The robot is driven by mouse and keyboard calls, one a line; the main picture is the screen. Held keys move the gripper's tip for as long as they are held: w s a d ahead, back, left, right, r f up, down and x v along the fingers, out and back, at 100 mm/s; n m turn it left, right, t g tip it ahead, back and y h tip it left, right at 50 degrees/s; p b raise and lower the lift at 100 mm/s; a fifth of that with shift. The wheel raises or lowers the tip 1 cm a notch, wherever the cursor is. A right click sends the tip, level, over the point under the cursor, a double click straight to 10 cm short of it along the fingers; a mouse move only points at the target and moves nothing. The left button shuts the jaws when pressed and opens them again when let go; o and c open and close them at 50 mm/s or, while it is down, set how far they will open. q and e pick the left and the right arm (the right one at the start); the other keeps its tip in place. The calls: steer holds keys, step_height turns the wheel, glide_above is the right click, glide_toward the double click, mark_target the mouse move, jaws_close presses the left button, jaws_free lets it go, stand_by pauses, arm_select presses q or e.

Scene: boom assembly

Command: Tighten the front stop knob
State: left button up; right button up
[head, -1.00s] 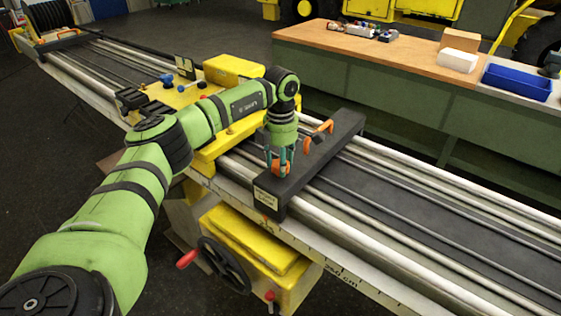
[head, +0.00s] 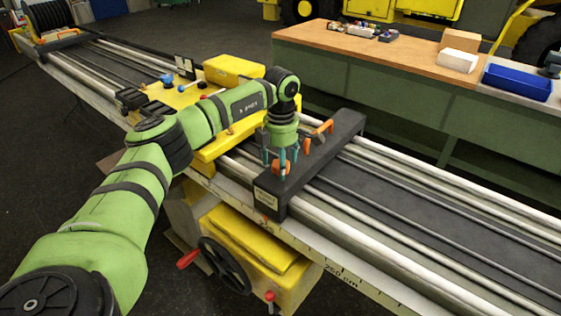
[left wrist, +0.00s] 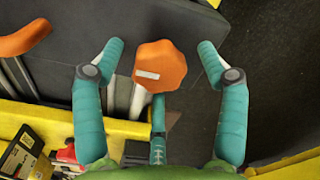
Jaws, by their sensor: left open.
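The front stop knob (head: 279,170) is orange and lobed, on the near end of the black stop bar (head: 325,155) that lies across the rails. In the left wrist view the knob (left wrist: 160,66) shows from above with a small white mark. My left gripper (head: 281,160) is over the knob, its teal fingers spread. In the left wrist view my left gripper (left wrist: 160,50) has one finger on each side of the knob with clear gaps, and a third finger below it. The knob's base is hidden. My right gripper is not in view.
An orange lever (head: 320,131) stands farther back on the stop bar. A yellow carriage (head: 220,142) is left of the stop. A black handwheel (head: 224,266) with a red handle sits below the rail. The rails to the right are clear.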

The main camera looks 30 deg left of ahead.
arm_select(q)
steer(key=shift+r, duration=0.15)
step_height(320, 180, up, 12)
stand_by(0.3)
stand_by(0.4)
